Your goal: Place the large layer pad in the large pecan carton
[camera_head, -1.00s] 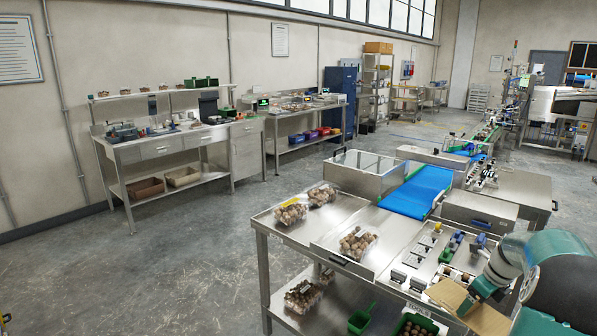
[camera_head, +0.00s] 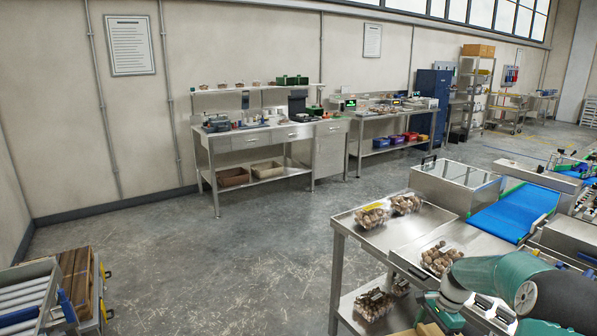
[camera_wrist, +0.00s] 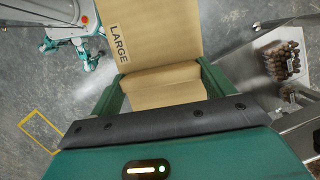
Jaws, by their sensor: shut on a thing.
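The large layer pad (camera_wrist: 150,32) is a flat tan cardboard sheet marked "LARGE" in the wrist view. My gripper (camera_wrist: 162,85) is shut on it, with a green finger at each side of the pad. In the head view, my gripper (camera_head: 436,309) is low at the right, beside the steel table, and only a small tan part of the pad (camera_head: 428,330) shows at the bottom edge. I cannot make out the large pecan carton in either view.
A steel table (camera_head: 376,238) with clear clamshells of nuts (camera_head: 440,258) stands close at the right. A roller stand (camera_head: 25,295) and brown slatted wood (camera_head: 75,275) are at the lower left. Open concrete floor (camera_head: 230,270) lies between. A workbench (camera_head: 265,150) lines the wall.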

